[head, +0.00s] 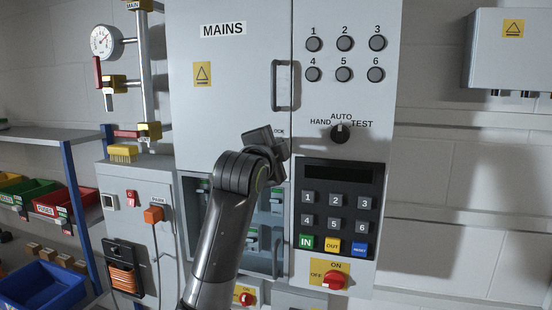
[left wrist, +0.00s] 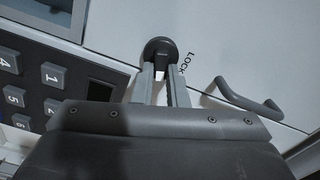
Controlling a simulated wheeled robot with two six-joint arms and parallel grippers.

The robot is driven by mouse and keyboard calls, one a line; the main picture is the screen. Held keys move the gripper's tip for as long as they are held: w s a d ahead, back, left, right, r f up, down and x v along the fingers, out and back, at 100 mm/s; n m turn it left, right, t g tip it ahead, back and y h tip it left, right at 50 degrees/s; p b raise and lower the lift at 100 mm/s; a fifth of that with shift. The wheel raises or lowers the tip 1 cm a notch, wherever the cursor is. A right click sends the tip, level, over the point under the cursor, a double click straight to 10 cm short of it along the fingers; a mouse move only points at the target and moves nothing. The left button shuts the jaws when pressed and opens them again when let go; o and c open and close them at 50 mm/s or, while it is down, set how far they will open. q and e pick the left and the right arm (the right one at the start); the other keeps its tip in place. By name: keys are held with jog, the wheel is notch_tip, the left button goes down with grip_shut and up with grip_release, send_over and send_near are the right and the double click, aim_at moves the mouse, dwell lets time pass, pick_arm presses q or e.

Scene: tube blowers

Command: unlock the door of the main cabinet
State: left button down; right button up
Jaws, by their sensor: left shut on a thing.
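The main cabinet door (head: 232,85), marked MAINS, is closed, with a vertical handle (head: 284,86) near its right edge. My left gripper (head: 270,140) is at the door's lower right, by a partly covered LOCK label, and its own body hides the lock in the head view. In the left wrist view, a round black lock knob (left wrist: 160,48) stands beside the LOCK label. My left gripper (left wrist: 166,82) is shut on this knob. The door handle (left wrist: 248,100) shows to the right in that view. My right gripper is in neither view.
Right of the door is a panel with several round buttons (head: 344,59), a HAND/AUTO/TEST selector (head: 340,133) and a keypad (head: 336,205). A red OFF/ON switch (head: 333,281) is below. Pipes with a gauge (head: 102,40) and shelves with bins (head: 60,201) are at left.

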pick_arm(q)
jog(key=shift+f+m+b, duration=0.15)
jog(key=shift+m+b, duration=0.5)
jog(key=shift+m, duration=0.3)
jog(key=shift+f+m+b, duration=0.15)
jog(key=shift+m+b, duration=0.45)
jog(key=shift+m, duration=0.35)
jog(key=c, duration=1.4)
grip_release()
jog(key=shift+c, duration=0.2)
jog(key=b+v, duration=0.6)
jog(key=v, duration=1.1)
jog(key=shift+s+b, duration=0.15)
jog(key=shift+b, duration=0.25)
